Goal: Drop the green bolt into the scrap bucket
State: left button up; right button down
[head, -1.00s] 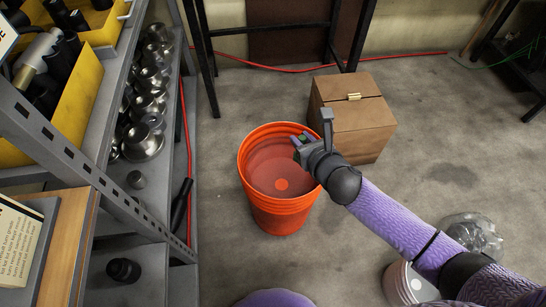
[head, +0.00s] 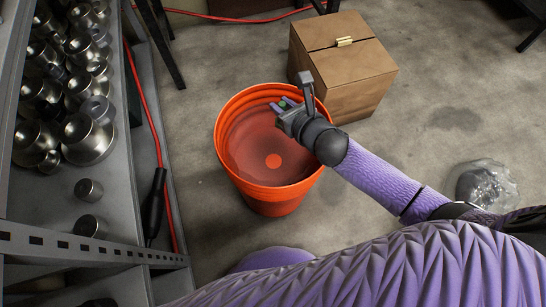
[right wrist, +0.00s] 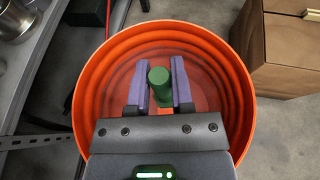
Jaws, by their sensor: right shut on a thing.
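The orange scrap bucket (head: 228,119) stands upright on the floor, its mouth open to the camera. My right gripper (head: 284,104) is over the right part of the bucket's mouth. In the right wrist view the gripper (right wrist: 160,88) is shut on the green bolt (right wrist: 158,77), with a purple finger on each side of it. The bucket's rim (right wrist: 240,75) surrounds the bolt and fingers in that view. In the head view only a small bit of the green bolt (head: 283,105) shows. My left gripper is not in view.
A wooden box (head: 345,75) stands close behind the bucket at the right. A grey metal shelf (head: 60,205) with several shiny metal parts (head: 88,138) runs along the left. A red cable (head: 150,105) hangs beside it. A clear plastic bundle (head: 485,185) lies on the floor at the right.

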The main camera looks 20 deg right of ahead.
jog(key=shift+r, duration=0.1)
jog(key=c, duration=0.6)
grip_release()
jog(key=shift+c, duration=0.2)
jog(key=shift+o, duration=1.1)
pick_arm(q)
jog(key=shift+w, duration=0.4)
pick_arm(e)
jog(key=shift+s, duration=0.1)
pick_arm(q)
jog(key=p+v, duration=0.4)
jog(key=p, duration=0.1)
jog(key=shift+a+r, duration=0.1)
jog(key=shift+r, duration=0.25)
pick_arm(e)
jog(key=v, duration=0.9)
jog(key=shift+s, duration=0.4)
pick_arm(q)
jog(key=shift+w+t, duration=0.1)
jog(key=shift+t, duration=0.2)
pick_arm(e)
jog(key=shift+d, duration=0.15)
